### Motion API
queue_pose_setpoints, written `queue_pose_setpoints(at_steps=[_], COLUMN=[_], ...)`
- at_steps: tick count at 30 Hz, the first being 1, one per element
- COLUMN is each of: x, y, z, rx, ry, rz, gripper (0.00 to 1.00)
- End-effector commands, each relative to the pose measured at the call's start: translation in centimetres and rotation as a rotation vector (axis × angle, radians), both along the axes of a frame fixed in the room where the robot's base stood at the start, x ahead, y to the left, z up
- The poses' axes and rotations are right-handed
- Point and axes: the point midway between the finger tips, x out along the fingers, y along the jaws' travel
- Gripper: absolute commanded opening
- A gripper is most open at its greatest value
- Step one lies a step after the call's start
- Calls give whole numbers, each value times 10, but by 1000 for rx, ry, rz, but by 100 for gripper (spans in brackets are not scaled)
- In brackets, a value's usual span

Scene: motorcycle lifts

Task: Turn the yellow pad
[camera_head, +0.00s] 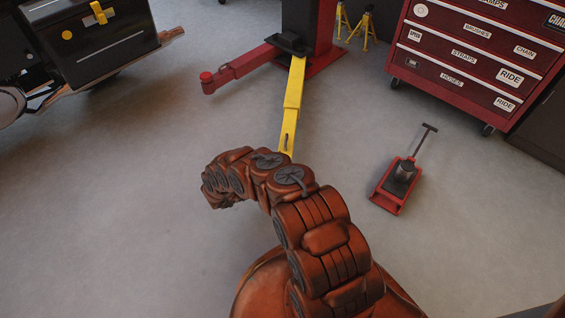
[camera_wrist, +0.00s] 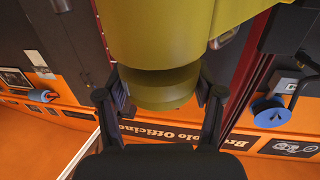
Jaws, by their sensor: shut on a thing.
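The yellow pad (camera_wrist: 165,92) is a short round disc under a wider yellow part (camera_wrist: 175,35) in the wrist view. My gripper (camera_wrist: 163,88) has one dark finger on each side of the pad and is shut on it. In the head view, the yellow lift arm (camera_head: 294,95) reaches from the red post towards my arm. My own orange-brown arm covers its near end there, so the pad and my gripper are hidden in that view.
A red lift arm (camera_head: 240,68) extends left from the red post (camera_head: 308,25). A red floor jack (camera_head: 398,185) stands at right, below a red tool cabinet (camera_head: 470,60). A motorcycle with a black case (camera_head: 105,40) is at upper left. Floor at left is clear.

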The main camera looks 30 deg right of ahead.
Motion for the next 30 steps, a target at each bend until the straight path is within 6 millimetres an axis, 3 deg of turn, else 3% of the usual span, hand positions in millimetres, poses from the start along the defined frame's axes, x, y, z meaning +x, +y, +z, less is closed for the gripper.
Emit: queue_pose_setpoints(at_steps=[5,6,13,25,30], x=[1,1,1,0,0], y=[-1,-1,-1,2,17], z=[4,4,2,1,1], rx=[-7,-7,-4,-2,-2], ry=[-3,-3,-2,0,-1], rz=[-1,0,0,1,4], gripper=[32,69,93,95,95])
